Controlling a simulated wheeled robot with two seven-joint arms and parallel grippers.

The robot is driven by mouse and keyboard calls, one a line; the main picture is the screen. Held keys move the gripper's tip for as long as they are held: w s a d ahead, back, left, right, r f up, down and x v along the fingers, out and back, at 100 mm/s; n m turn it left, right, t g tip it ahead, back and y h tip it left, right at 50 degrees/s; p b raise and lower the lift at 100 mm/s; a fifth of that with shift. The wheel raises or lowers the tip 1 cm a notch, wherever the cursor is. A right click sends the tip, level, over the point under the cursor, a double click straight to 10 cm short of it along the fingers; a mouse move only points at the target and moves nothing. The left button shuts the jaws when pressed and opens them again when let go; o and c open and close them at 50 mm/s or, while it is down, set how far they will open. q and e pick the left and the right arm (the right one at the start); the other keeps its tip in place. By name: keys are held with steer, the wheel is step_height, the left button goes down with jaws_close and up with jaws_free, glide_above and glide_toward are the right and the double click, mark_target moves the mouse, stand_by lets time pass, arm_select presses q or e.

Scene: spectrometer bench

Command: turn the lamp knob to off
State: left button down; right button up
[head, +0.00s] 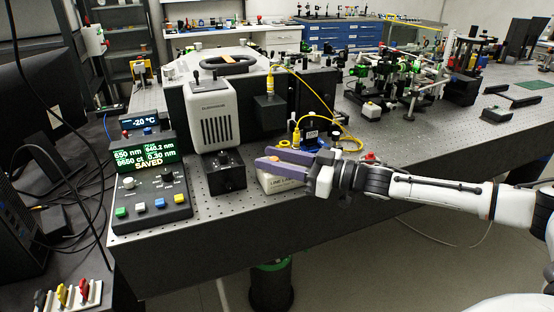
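A black control box (225,172) with a dark knob (223,157) on it sits on the bench in front of a white, slotted lamp housing (211,113). The knob's pointer setting is too small to read. My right gripper (262,156), with purple fingers, reaches in from the right and points left. Its fingertips are just right of the control box and apart from it. The fingers look spread, with nothing held between them. They hang over a pale box labelled "LINE LAMP" (284,186) and hide part of it. My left gripper is out of view.
A control console (150,197) with coloured buttons and a screen reading "SAVED" (147,162) stands left of the control box. Yellow cables (345,137) and small optics stand behind my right gripper. The perforated bench's front edge (240,213) runs close below.

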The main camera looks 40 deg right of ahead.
steer(key=shift+s+d, duration=0.1)
steer(key=shift+s+d+f, duration=0.1)
steer(key=shift+s+d, duration=0.05)
steer(key=shift+s, duration=0.1)
steer(key=v, duration=0.4)
steer(key=shift+s+d, duration=0.1)
steer(key=shift+s, duration=0.15)
steer(key=p+v, duration=0.4)
steer(key=v, duration=0.1)
stand_by(0.3)
